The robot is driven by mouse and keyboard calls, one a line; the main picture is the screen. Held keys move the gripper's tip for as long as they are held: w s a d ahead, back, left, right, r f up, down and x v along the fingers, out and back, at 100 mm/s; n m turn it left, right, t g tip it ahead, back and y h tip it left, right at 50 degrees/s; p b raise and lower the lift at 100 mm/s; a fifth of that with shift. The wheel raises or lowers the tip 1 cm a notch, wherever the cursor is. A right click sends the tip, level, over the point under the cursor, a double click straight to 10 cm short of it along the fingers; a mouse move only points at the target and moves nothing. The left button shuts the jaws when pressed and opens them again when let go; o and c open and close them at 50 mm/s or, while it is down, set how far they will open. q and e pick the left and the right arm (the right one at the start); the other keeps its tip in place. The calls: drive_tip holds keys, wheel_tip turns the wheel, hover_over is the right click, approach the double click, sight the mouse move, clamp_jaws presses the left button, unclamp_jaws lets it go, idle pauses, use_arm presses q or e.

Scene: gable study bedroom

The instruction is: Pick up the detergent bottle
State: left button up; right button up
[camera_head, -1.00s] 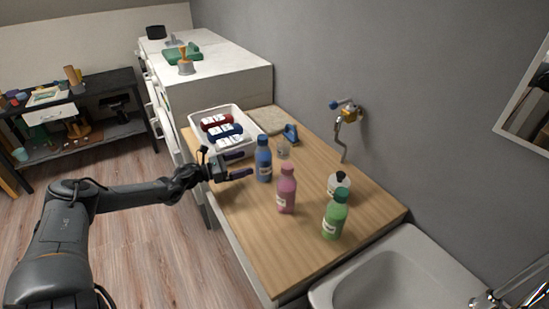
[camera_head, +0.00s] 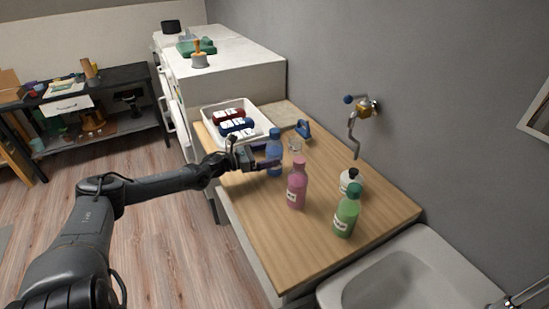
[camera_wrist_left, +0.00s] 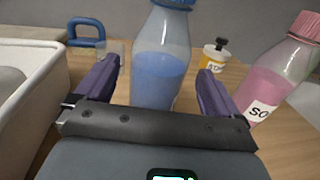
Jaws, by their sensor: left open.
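A blue bottle (camera_head: 275,143) stands upright on the wooden counter (camera_head: 275,255); its label is not readable. My left gripper (camera_head: 265,161) is open at it. In the left wrist view the blue bottle (camera_wrist_left: 160,82) stands between and beyond the two spread purple fingers of my left gripper (camera_wrist_left: 159,70), with gaps on both sides. A pink bottle (camera_head: 297,187) with a label starting "SO" stands in front of it and to the right. My right gripper is not seen.
A white tray (camera_head: 267,137) with red, blue and white items sits behind the blue bottle. A clear glass (camera_head: 295,145) and a blue-handled item (camera_head: 303,129) are near the wall. A sink (camera_head: 400,268) is at front right. The counter's front left is bare.

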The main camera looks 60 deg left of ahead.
sight(279, 152)
use_arm(q)
drive_tip(key=shift+f+x, duration=0.15)
drive_tip(key=shift+x, duration=1)
drive_tip(key=shift+f+x, duration=0.1)
drive_tip(key=shift+x, duration=1.1)
drive_tip(key=c, duration=1.1)
drive_tip(key=shift+c, duration=1)
drive_tip(key=shift+r, duration=0.15)
